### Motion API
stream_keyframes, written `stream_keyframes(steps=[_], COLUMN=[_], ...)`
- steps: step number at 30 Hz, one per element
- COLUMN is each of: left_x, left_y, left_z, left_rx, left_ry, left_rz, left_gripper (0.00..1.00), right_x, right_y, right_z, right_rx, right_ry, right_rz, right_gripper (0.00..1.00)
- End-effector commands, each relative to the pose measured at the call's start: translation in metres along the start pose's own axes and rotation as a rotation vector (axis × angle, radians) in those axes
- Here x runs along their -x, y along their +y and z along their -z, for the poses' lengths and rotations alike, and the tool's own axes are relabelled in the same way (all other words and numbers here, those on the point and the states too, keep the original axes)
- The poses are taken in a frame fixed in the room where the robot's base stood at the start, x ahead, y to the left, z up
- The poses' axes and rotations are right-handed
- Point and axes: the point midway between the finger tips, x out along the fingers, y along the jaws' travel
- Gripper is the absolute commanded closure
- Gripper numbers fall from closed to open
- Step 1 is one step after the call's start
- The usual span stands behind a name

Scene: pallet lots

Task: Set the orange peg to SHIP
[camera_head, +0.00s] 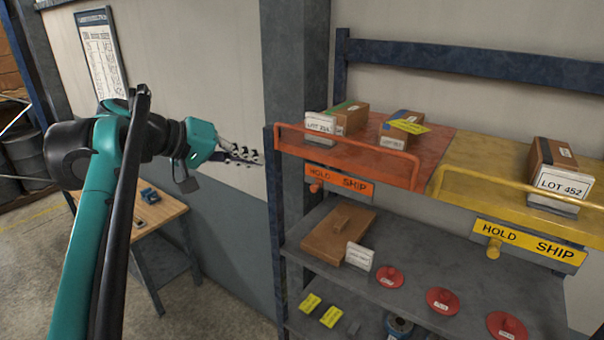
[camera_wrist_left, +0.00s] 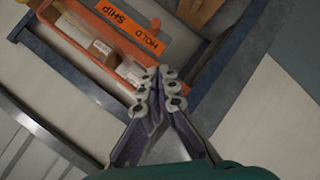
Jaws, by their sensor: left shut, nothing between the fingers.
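The orange peg (camera_head: 316,187) sticks out below the word HOLD on the orange HOLD/SHIP sign (camera_head: 340,179), at its left end. The sign hangs under the front of the orange shelf section. In the left wrist view the sign (camera_wrist_left: 128,25) appears upside down, and the peg (camera_wrist_left: 155,22) shows beside HOLD. My left gripper (camera_head: 255,156) is left of the shelf in the head view, apart from the peg. It is shut and empty; its fingertips (camera_wrist_left: 161,75) show together in the left wrist view. My right gripper is not in view.
An orange rail (camera_head: 350,145) runs above the sign, with boxes behind it. A blue shelf post (camera_head: 274,220) stands between gripper and peg in the head view. The yellow HOLD/SHIP sign (camera_head: 528,244) has its own yellow peg (camera_head: 493,248). A brown box (camera_head: 338,236) lies below.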

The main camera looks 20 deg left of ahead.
Motion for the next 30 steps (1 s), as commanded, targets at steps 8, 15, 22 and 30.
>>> stream_keyframes(steps=[8,15,22,30], left_x=[-0.004,-0.039,-0.089,-0.121], left_y=[0.0,0.001,0.001,0.001], left_z=[-0.001,-0.001,0.0,-0.021], left_rx=[0.0,-0.002,-0.003,-0.001], left_ry=[-0.001,-0.004,-0.003,-0.001], left_rz=[0.001,-0.001,0.0,0.001], left_gripper=[1.0,1.0,1.0,1.0], right_x=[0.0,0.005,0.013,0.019], right_y=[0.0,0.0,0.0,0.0], right_z=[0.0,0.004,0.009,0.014], right_rx=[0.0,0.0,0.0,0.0], right_ry=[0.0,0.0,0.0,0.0], right_rz=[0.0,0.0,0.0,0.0], right_gripper=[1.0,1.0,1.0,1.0])
